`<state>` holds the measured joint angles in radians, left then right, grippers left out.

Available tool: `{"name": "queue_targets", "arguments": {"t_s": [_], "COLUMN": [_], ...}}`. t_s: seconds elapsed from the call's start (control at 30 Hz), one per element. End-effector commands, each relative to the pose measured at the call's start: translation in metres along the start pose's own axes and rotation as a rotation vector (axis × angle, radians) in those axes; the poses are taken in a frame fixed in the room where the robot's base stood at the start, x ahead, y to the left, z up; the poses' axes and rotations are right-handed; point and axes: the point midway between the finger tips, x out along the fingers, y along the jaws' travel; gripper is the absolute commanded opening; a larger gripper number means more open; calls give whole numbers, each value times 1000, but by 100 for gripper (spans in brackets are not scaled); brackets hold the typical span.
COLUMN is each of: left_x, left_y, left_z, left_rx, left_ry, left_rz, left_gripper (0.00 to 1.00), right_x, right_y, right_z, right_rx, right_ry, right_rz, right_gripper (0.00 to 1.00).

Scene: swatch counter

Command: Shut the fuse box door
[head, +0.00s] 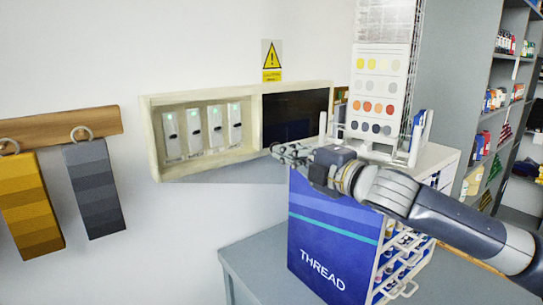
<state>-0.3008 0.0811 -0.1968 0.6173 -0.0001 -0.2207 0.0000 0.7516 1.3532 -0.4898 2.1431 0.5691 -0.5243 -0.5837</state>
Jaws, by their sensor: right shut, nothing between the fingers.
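The fuse box (152,142) is a cream wall box with several white switch units (194,131) showing green lights. Its door (296,116), a dark panel in a cream frame, stands open to the right of the box, so the switches are exposed. My right gripper (277,151) is shut and empty at the door's lower edge, overlapping it in the picture. I cannot tell whether it touches the door. My left gripper is not in view.
A blue THREAD cabinet (325,240) stands on a grey counter (240,272) below my right arm. A colour-dot card (377,92) stands on the cabinet. A yellow warning sign (271,60) is above the door. Yellow and grey swatches (93,188) hang at left.

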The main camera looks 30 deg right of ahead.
Motion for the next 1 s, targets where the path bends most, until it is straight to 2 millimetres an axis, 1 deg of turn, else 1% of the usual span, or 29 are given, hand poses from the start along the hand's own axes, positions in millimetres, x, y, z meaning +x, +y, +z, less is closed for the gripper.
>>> {"name": "queue_targets", "arguments": {"t_s": [0.1,0.27,0.63,0.73,0.87,1.0], "left_x": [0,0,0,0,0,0], "left_y": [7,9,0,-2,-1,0], "left_z": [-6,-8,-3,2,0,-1], "left_rx": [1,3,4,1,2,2], "left_ry": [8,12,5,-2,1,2], "left_rz": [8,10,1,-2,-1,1], "left_gripper": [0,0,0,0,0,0], "right_x": [-1,-2,-2,-2,-7,-19], "right_y": [0,0,0,0,-1,-1], "right_z": [4,7,7,7,9,9], "right_rx": [-1,0,0,0,-1,-4], "right_ry": [-6,-10,-10,-11,-14,-16], "right_rz": [0,1,0,0,-1,-3], "right_gripper": [0,0,0,0,0,0]}}
